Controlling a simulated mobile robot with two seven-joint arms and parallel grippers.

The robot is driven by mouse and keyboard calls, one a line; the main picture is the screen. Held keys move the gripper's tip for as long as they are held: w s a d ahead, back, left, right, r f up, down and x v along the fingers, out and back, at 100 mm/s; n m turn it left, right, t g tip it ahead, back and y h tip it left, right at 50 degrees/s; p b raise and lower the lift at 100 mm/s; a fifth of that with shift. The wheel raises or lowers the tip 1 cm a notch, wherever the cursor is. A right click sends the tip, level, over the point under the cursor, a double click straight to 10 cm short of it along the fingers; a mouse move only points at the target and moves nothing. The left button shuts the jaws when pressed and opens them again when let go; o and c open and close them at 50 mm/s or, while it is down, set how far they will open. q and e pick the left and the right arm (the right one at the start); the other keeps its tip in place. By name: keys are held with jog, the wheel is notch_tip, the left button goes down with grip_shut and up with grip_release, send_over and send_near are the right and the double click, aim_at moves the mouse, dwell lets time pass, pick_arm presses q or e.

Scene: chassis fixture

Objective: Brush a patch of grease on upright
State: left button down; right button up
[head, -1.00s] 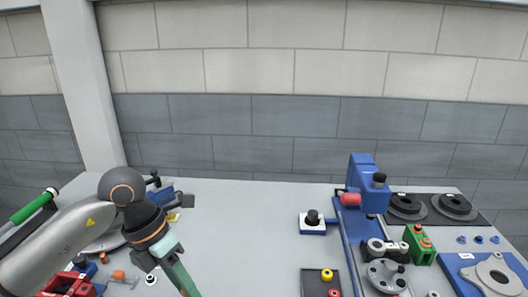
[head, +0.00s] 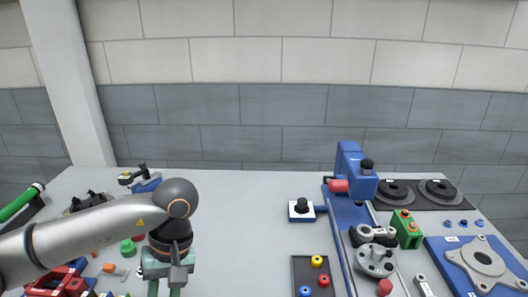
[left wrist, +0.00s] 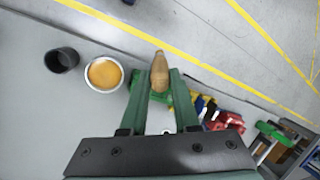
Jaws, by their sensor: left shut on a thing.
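My left gripper (head: 165,286) points down over the left part of the table in the head view. In the left wrist view the green fingers of the left gripper (left wrist: 160,82) are shut on a tan wooden handle (left wrist: 159,66), seemingly the brush; its bristles are not clear. A round pot with an orange-yellow fill (left wrist: 103,74), perhaps the grease, stands left of the fingers, apart from them. In the head view a blue post (head: 350,160) stands on the fixture at the right. A grey casting (head: 485,262) lies on a blue plate; I cannot tell which is the upright.
A dark cup (left wrist: 62,60) stands beside the pot. A tray with colored rings (head: 310,275), a black-knobbed block (head: 301,210), a green block (head: 407,228) and black discs (head: 393,193) stand at the right. The table's middle is clear.

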pick_arm(q)
jog(key=m, duration=0.2)
jog(key=a+m+t, duration=0.1)
jog(key=m+y, duration=0.1)
jog(key=m, duration=0.1)
jog(key=shift+s+a+f+m+t, duration=0.2)
jog(key=shift+s+a+m+t, duration=0.1)
jog(key=shift+a, duration=0.1)
jog(key=shift+m, duration=0.3)
